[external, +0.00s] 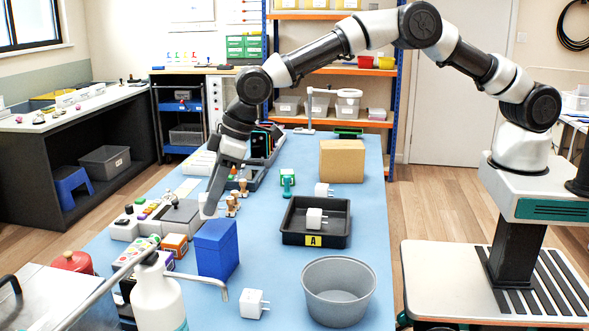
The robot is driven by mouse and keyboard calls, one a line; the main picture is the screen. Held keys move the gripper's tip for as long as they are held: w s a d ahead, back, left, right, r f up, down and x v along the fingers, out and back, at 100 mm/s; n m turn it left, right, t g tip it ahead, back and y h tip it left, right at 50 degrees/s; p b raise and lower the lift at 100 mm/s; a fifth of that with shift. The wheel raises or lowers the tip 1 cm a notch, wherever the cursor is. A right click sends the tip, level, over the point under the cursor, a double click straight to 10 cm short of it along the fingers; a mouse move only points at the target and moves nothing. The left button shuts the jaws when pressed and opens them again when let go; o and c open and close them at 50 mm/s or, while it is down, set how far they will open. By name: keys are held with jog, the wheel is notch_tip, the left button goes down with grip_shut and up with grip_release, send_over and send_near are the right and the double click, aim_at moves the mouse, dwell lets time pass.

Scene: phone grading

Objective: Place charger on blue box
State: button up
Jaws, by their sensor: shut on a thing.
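The blue box (216,249) stands upright on the blue table, left of the middle. My gripper (208,210) points down just behind and above the blue box in the picture. It is shut on a small white thing at its fingertips, which looks like a charger but is mostly hidden by the fingers. I cannot tell whether it touches the box top. Other white chargers show: one on the table in front (254,303), one in the black tray (315,218), and one behind that tray (322,190).
The black tray (287,238) marked A and a grey round bin (338,290) stand right of the box. A cardboard box (342,160) is farther back. A white pump bottle (158,295) and small cartons (175,245) crowd the left. Wooden stamps (232,205) stand near my gripper.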

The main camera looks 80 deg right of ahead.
jog(key=shift+f, duration=1.6)
jog(key=o, duration=1.1)
